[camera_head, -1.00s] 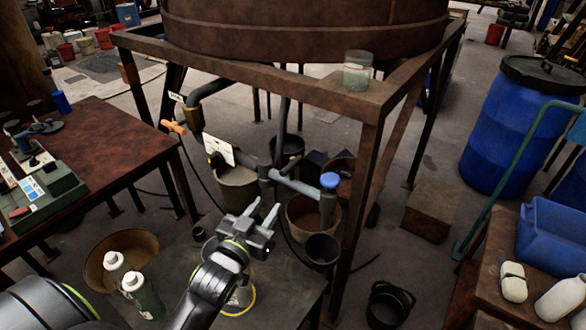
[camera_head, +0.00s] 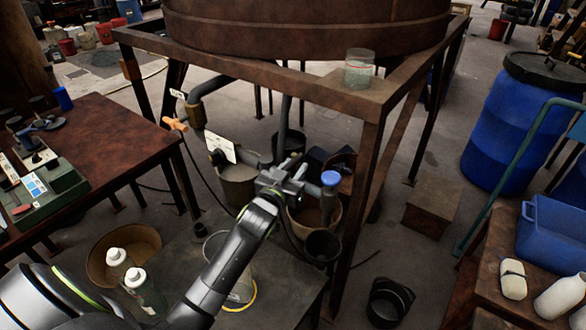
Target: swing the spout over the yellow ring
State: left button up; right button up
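The spout (camera_head: 328,203) is a grey pipe below the big vat, with a blue knob (camera_head: 330,178) on top near its outlet end. Its outlet hangs over the area of a brown bucket, to the right of the yellow ring. The yellow ring (camera_head: 252,296) lies on the low dark table, partly hidden by my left arm. A clear glass vessel (camera_head: 212,240) stands at the ring, also partly hidden. My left gripper (camera_head: 292,172) is at the spout's horizontal pipe and covers part of it. Whether its fingers are closed on the pipe is unclear. My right gripper is out of view.
A rusty frame leg (camera_head: 357,215) stands just right of the spout. Two white-capped bottles (camera_head: 142,287) stand left of my arm. Buckets (camera_head: 238,187) sit under the pipes. An orange-handled valve (camera_head: 174,124) is farther left. A glass jar (camera_head: 359,68) stands on the frame.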

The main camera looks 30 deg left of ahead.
pick_arm(q)
grip_shut()
jog(key=shift+s, duration=0.1)
dwell(0.4)
